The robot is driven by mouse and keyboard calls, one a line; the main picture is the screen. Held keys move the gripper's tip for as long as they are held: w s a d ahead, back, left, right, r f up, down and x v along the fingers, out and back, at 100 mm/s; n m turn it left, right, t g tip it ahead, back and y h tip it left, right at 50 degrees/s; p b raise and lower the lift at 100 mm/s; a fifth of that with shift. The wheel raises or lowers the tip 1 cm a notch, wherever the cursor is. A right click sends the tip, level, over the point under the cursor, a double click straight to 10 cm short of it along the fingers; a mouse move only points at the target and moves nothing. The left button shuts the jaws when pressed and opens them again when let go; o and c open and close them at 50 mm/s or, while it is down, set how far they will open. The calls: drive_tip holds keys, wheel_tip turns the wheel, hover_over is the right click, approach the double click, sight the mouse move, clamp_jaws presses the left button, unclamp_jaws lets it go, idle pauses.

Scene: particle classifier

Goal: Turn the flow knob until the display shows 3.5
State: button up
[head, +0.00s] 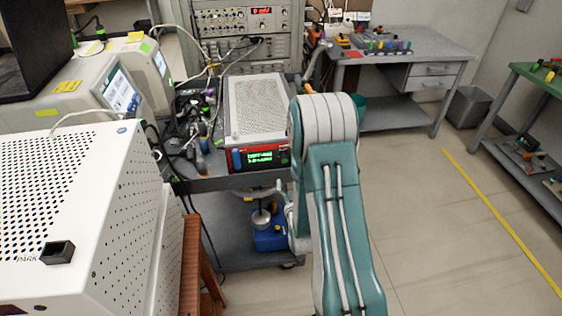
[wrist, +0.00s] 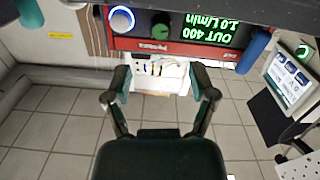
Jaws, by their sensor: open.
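The red-fronted instrument (head: 259,167) stands on a cart in the head view, with a perforated grey top. Its front panel (wrist: 140,44) shows upside down at the top of the wrist view. The lit green display (wrist: 213,28) seems to read OUT 400 and 1.0 L/min; in the head view the display (head: 260,156) is too small to read. A dark green round knob (wrist: 161,24) sits beside the display. My gripper (wrist: 160,80) is open and empty, its fingers apart and below the knob in the picture, not touching it. The gripper is hidden in the head view.
A blue-white ringed button (wrist: 121,19) sits beside the knob, and a blue cylinder (wrist: 254,50) stands by the display's other side. A white perforated cabinet (head: 62,220) fills the left foreground. Cables crowd the cart's left side. The floor (head: 440,240) at right is open.

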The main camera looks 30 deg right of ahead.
sight(284, 161)
drive_tip(key=x, duration=0.9)
drive_tip(key=shift+w+a, duration=0.1)
drive_tip(key=shift+w, duration=0.3)
clamp_jaws()
